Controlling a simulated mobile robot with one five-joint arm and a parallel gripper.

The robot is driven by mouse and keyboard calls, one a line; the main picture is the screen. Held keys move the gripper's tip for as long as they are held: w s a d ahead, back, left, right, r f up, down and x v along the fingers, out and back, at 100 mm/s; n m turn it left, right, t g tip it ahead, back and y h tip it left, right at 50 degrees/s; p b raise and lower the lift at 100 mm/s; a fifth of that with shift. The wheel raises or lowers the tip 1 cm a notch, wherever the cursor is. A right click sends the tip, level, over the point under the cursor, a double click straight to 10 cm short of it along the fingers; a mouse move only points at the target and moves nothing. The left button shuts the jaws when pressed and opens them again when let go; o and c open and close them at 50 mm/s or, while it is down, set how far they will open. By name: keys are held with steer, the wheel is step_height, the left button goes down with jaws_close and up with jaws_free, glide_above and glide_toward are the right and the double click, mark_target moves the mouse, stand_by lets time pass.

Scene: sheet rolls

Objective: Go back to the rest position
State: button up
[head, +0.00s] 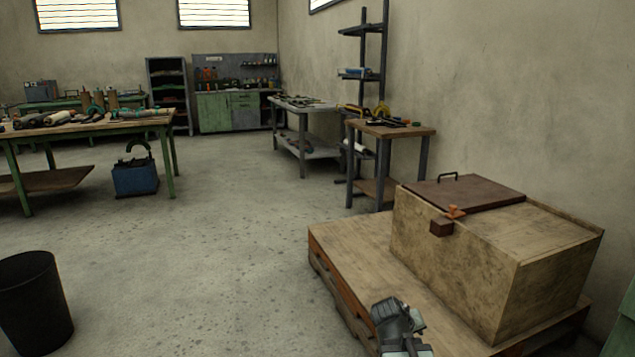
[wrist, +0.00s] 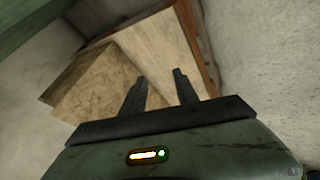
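My gripper (wrist: 160,88) shows in the wrist view with its two dark fingers spread apart and nothing between them. Beyond the fingers are the wooden platform (wrist: 165,55) and the wooden box (wrist: 92,85). In the head view, part of my arm shows at the bottom, in front of the platform's near edge; the fingertips cannot be made out there. No sheet roll is in my gripper.
A wooden box (head: 480,265) with a brown lid (head: 465,192) stands on a low wooden platform (head: 350,240) at the right. A black bin (head: 35,305) stands at the lower left. A workbench (head: 90,125) is at the left, a small table (head: 390,130) by the wall. The middle floor is clear.

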steer(key=s+a+f+m+g+y, duration=0.1)
steer(key=s+a+f+g+y, duration=0.45)
steer(key=s+a, duration=0.6)
step_height(320, 180, up, 38)
steer(key=p, duration=3.8)
steer(key=shift+w+a, duration=0.3)
steer(key=shift+a, duration=0.05)
